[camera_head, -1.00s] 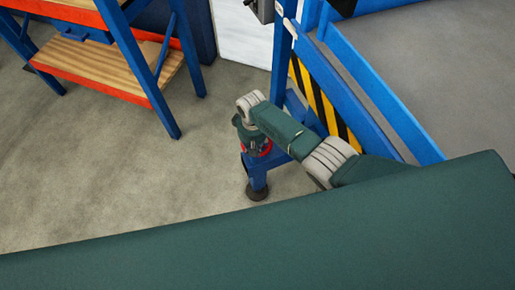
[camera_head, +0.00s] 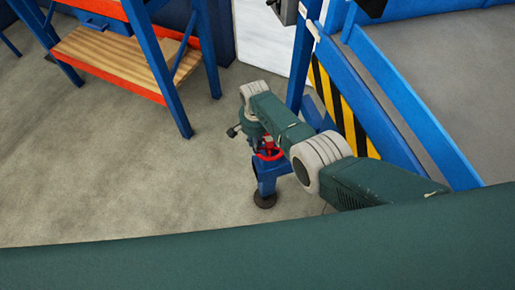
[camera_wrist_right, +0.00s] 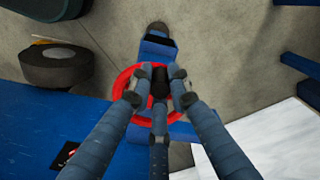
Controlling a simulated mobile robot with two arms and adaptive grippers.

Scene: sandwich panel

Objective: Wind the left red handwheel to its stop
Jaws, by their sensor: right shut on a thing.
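The red handwheel (camera_head: 267,154) sits on top of a blue post (camera_head: 268,178) at the corner of the blue frame. In the right wrist view the red handwheel (camera_wrist_right: 124,83) is seen from above, with its dark hub in the middle. My right gripper (camera_wrist_right: 159,85) points down at the wheel, and its fingers are shut around the dark hub. The fingers hide part of the hub and the rim. In the head view my right gripper (camera_head: 262,143) is mostly hidden by its own wrist. My left gripper is not in view.
The blue frame with a black and yellow striped panel (camera_head: 340,105) stands right of the wheel. A shelf with wooden boards (camera_head: 115,60) and orange beams stands at the upper left. The concrete floor (camera_head: 120,185) between is clear.

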